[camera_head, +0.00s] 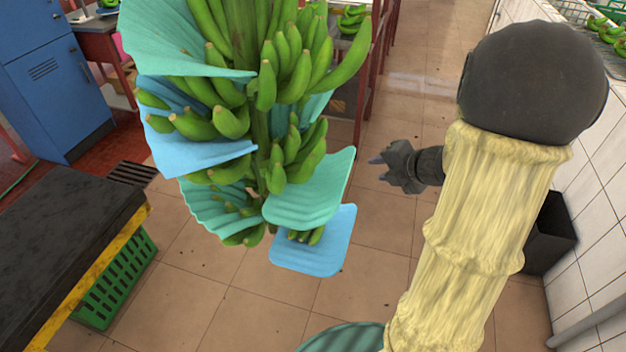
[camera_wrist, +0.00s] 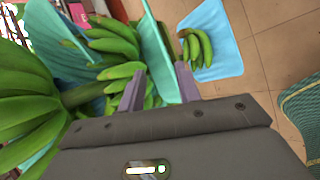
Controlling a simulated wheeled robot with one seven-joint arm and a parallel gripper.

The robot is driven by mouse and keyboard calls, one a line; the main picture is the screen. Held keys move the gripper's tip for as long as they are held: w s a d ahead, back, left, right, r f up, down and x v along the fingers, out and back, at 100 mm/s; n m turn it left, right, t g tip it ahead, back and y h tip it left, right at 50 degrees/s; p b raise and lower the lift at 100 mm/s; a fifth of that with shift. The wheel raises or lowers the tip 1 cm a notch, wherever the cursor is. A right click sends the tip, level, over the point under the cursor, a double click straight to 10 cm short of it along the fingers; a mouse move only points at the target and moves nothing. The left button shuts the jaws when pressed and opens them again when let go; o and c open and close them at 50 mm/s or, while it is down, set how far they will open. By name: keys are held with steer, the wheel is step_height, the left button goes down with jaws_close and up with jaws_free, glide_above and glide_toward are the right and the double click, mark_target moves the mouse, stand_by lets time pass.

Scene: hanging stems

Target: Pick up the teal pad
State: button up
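A smooth teal pad (camera_head: 312,190) sticks out from the lower right of a hanging banana bunch (camera_head: 255,100). In the wrist view the teal pad (camera_wrist: 158,50) is seen nearly edge-on, ahead of my fingers. Other pads are in the bunch: a ribbed teal one at the top left (camera_head: 180,40), a ribbed teal one low on the left (camera_head: 212,212), and a light blue one (camera_head: 325,252) just below the smooth teal pad. My gripper (camera_head: 377,168) is open and empty, to the right of the teal pad with a gap between. In the wrist view its fingers (camera_wrist: 160,88) are apart.
Small bananas (camera_wrist: 195,46) lie against the light blue pad, close to the teal pad. A dark-topped table (camera_head: 60,230) and green crate (camera_head: 118,280) stand at left, a black bin (camera_head: 550,235) at right. A ribbed teal surface (camera_head: 345,340) shows at the bottom edge.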

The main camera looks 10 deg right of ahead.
mark_target(346, 178)
steer(key=s+n, duration=0.1)
steer(key=n+g+y, duration=0.1)
steer(key=n, duration=0.1)
steer(key=shift+s, duration=0.35)
steer(key=x, duration=1.2)
steer(key=shift+w+a, duration=0.1)
steer(key=shift+w, duration=0.05)
steer(key=shift+x, duration=2.6)
steer(key=shift+a, duration=0.15)
jaws_close()
